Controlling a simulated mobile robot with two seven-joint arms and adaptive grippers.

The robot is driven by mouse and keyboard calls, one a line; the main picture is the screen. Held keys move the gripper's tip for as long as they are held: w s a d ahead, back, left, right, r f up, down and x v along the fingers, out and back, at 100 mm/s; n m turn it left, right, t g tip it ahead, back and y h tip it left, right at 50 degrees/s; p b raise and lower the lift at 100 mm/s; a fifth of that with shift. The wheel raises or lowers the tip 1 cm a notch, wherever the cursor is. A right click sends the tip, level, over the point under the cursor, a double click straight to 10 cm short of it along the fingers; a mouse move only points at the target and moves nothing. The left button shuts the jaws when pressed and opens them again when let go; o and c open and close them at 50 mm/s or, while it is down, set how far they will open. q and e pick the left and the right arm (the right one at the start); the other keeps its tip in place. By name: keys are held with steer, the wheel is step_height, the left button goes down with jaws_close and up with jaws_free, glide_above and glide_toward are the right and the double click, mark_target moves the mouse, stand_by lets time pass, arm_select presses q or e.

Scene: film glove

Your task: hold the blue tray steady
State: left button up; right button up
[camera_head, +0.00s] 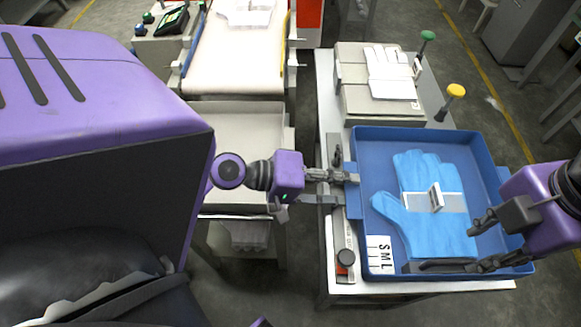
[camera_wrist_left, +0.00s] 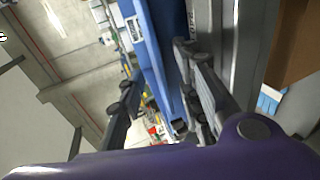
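The blue tray (camera_head: 388,145) sits on the right-hand table in the head view. A blue glove (camera_head: 418,178) with a pale band (camera_head: 452,203) and a small white tag lies inside it. My left gripper (camera_head: 352,188) is at the tray's left wall, with its fingers apart. In the left wrist view, the tray wall (camera_wrist_left: 158,50) runs between the spread fingers; firm contact on both sides cannot be seen. My right gripper (camera_head: 445,247) is over the tray's near right part, fingers apart, by the glove's lower edge. Whether it touches the glove is unclear.
A white size card (camera_head: 379,254) marked S, M, L is at the tray's near left corner. Behind the tray, a white glove (camera_head: 388,72) lies on a beige block, near green and yellow knobs (camera_head: 456,91). A beige bin (camera_head: 240,125) and conveyor (camera_head: 236,60) stand left.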

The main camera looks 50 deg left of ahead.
arm_select(q)
steer(key=shift+c, duration=0.3)
jaws_close()
stand_by(0.6)
